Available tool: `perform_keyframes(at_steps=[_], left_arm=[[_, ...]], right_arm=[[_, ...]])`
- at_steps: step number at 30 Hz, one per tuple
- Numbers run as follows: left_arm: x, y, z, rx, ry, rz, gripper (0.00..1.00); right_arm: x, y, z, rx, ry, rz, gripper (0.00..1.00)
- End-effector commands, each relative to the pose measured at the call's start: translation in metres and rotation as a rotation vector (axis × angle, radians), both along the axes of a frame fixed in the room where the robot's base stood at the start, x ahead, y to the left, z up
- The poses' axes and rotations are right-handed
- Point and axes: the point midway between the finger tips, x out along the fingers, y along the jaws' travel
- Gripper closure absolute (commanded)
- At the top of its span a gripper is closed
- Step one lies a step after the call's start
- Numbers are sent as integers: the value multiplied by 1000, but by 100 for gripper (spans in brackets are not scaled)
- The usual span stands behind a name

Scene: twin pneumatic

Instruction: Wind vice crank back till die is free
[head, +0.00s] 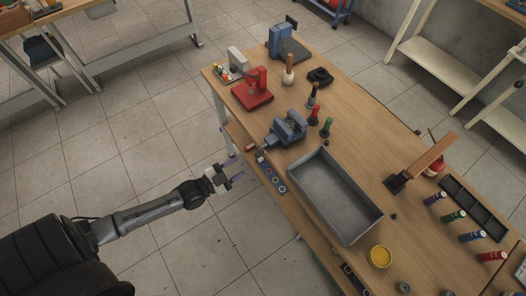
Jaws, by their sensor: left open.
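The blue vice (289,130) is mounted near the left edge of the wooden workbench, behind the grey tray. Its crank (262,153) seems to stick out over the bench edge, small and hard to make out. I cannot clearly see a die in the jaws at this size. My left gripper (234,176) is open and empty, off the bench's left edge, to the lower left of the vice and apart from it. My right gripper is not in view.
A grey metal tray (372,212) stands in front of the vice. A red press (252,90) is at the far left. A yellow tin (380,256) sits near the front. Open floor lies left of the bench.

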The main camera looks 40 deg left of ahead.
Motion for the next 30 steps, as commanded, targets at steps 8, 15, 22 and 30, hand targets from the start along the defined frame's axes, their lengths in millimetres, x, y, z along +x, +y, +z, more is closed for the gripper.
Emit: perform_keyframes(at_steps=[8,15,22,30], left_arm=[[53,-13,0,-2,-2,1,57],[87,-23,0,-2,1,0,57],[105,-27,-1,-1,2,1,57],[109,-29,0,-1,2,0,57]], right_arm=[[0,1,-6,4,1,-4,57],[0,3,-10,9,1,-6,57],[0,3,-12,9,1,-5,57],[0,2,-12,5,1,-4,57]])
